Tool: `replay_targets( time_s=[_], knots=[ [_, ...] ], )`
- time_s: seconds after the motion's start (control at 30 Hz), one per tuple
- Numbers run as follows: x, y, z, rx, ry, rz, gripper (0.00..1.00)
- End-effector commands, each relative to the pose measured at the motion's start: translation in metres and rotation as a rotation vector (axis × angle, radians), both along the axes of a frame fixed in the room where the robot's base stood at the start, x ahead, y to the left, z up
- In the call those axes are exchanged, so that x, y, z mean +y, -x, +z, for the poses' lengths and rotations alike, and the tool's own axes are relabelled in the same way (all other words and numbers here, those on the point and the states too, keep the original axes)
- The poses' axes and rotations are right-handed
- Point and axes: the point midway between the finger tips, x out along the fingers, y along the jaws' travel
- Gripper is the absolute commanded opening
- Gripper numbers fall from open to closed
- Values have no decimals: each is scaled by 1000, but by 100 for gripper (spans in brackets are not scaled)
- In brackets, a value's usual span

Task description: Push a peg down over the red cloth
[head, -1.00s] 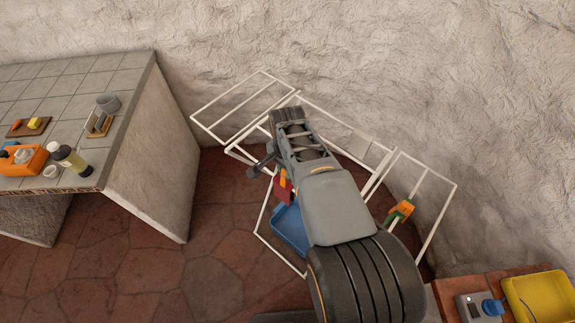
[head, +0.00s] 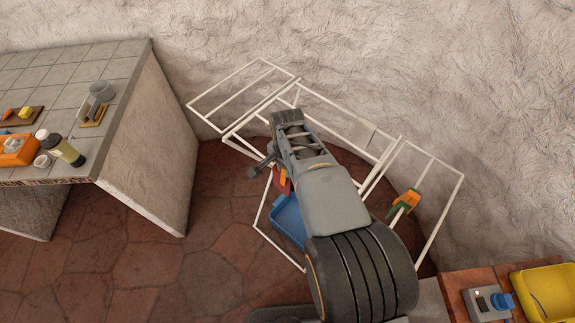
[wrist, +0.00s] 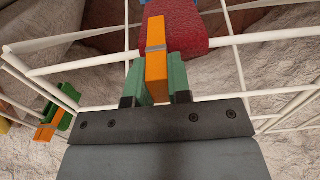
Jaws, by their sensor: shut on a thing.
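The red cloth (wrist: 185,30) hangs over a white rail of the drying rack in the wrist view. In the head view only a small part of the cloth (head: 284,183) shows beside my arm. An orange peg (wrist: 156,75) with a grey band is held between the green pads of my gripper (wrist: 157,80). The peg's far end overlaps the cloth in the wrist view; I cannot tell how far it sits over the rail. In the head view my arm hides most of the peg and the fingertips.
The white rack (head: 263,215) stands near the rough wall. A second orange peg (head: 408,198), with green parts, is on its right side. A blue tray-like thing (head: 287,222) lies low within it. A tiled counter (head: 95,65) is left; a yellow bin (head: 548,292) is lower right.

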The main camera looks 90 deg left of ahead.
Motion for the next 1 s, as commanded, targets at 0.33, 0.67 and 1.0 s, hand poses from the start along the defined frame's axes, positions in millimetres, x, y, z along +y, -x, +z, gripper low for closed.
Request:
replay_targets(
  time_s=[0.33,0.67,1.0],
  knots=[
    [0,0,0,0,0,0,28],
    [0,0,0,0,0,0,48],
    [1,0,22,1,-4,0,48]
  ],
)
